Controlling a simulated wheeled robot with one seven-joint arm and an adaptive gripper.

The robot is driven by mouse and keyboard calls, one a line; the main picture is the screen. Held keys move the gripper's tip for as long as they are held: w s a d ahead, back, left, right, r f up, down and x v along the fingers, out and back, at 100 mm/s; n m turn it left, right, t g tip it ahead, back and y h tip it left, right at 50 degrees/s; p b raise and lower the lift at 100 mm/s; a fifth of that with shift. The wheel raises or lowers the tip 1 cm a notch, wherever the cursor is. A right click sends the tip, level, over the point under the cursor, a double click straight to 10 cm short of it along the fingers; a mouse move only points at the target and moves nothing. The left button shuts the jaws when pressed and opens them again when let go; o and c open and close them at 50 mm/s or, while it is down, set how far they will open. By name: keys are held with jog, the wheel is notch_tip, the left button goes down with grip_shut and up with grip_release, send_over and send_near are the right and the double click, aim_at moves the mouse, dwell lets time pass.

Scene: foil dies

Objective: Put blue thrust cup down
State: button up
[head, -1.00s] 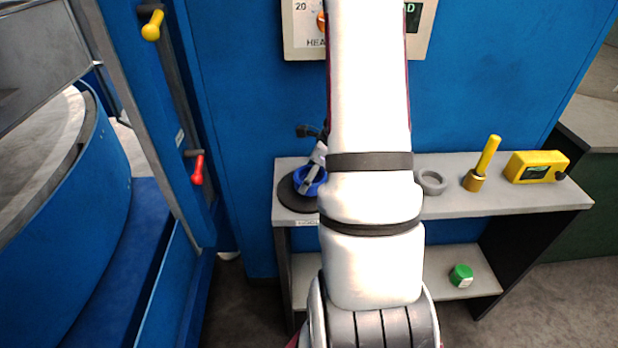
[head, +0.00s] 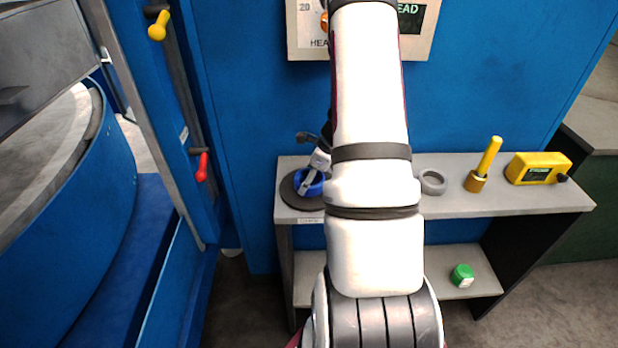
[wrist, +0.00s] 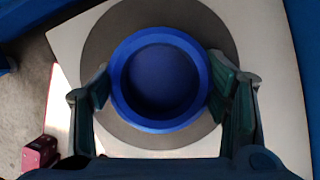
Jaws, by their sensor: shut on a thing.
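The blue thrust cup (wrist: 160,78) is a round, open-topped cup between the two fingers of my gripper (wrist: 162,95) in the wrist view. The fingers press on it from left and right. In the head view the cup (head: 309,182) shows at the left end of the shelf, over a dark round pad (head: 290,200). In the wrist view the pad (wrist: 205,30) lies under the cup and extends past it all round. I cannot tell whether the cup touches the pad. My gripper (head: 312,178) is partly hidden by my arm in the head view.
A grey ring (head: 432,182), a yellow-handled tool (head: 484,165) and a yellow device (head: 537,168) stand right on the grey shelf (head: 450,205). A green-topped item (head: 462,275) sits on the lower shelf. A blue wall panel (head: 250,90) rises behind; red (head: 202,167) and yellow (head: 157,28) handles are left.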

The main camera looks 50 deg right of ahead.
jog(key=o, duration=1.4)
jog(key=shift+r, duration=0.1)
jog(key=v, duration=1.2)
jog(key=w+a+r+n, duration=0.2)
jog(key=a+r+n, duration=0.55)
jog(key=a, duration=0.35)
jog(key=w+a+r+n, duration=0.1)
jog(key=a+r+n, duration=0.65)
jog(key=a, duration=0.35)
jog(key=shift+s+a+r+n+t+h+b, duration=0.2)
jog(key=shift+s+a+r+n, duration=0.8)
jog(key=shift+s+a+n, duration=1.5)
jog(key=shift+s+a+r+n+t+h, duration=0.25)
jog(key=shift+s+a+r+n, duration=0.9)
jog(key=shift+a+n, duration=1.55)
jog(key=shift+s+a+r+n+t+h+b, duration=0.2)
jog(key=shift+s+a+r+n, duration=0.65)
jog(key=shift+s+a+n, duration=1.8)
